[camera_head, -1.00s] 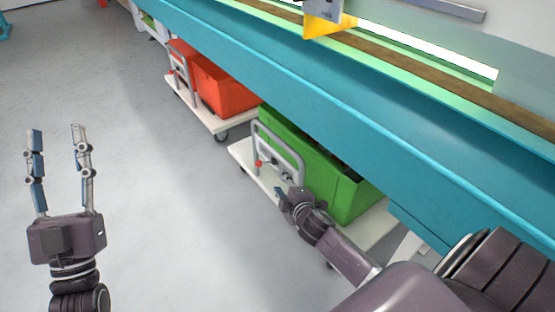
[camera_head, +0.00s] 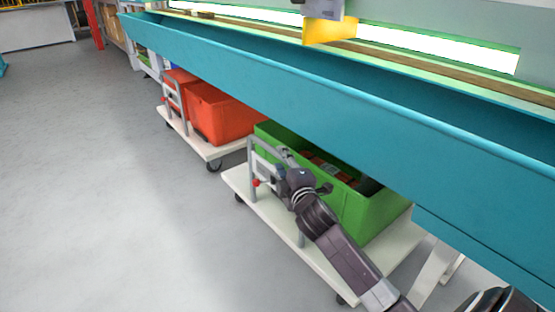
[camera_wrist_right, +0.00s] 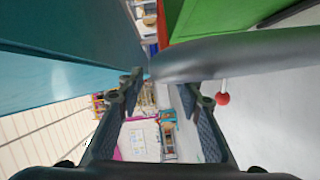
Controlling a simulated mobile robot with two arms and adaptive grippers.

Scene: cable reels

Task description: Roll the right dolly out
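The right dolly (camera_head: 277,221) is a low white platform on castors with a grey tubular handle (camera_head: 251,158) at its near left end. It carries a green crate (camera_head: 379,208); the crate's edge also shows in the right wrist view (camera_wrist_right: 215,15). My right gripper (camera_head: 277,177) is at the handle, partly hidden by its own wrist in the head view. In the right wrist view its two fingers (camera_wrist_right: 160,95) are apart, and the grey handle tube (camera_wrist_right: 240,57) lies close to the fingertips. I cannot tell whether they touch. My left gripper is out of view.
A second white dolly (camera_head: 187,138) with a red-orange crate (camera_head: 222,117) stands further back left. A long teal bench edge (camera_head: 300,88) overhangs both dollies. The grey floor (camera_head: 120,210) to the left is clear.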

